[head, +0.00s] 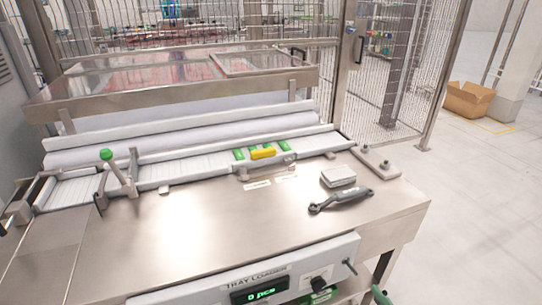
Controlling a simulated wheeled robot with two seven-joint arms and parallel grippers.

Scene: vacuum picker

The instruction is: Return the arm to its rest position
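Neither of my grippers and no arm of mine can be made out in the head view. A dark grey hand tool (341,201), which looks like a vacuum picker, lies on the steel worktable (225,225) at the right. A small grey-white block (338,177) sits just behind it. On the white conveyor (190,168) at the back of the table is a tray with green parts (281,147) and a yellow piece (263,154) at its front.
A tray loader panel (250,283) with a green display reading "0 pcs" is at the table's front. A green-knobbed lever (106,155) stands at the left. A wire fence (410,70) is behind. A cardboard box (468,100) stands on open floor at the right.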

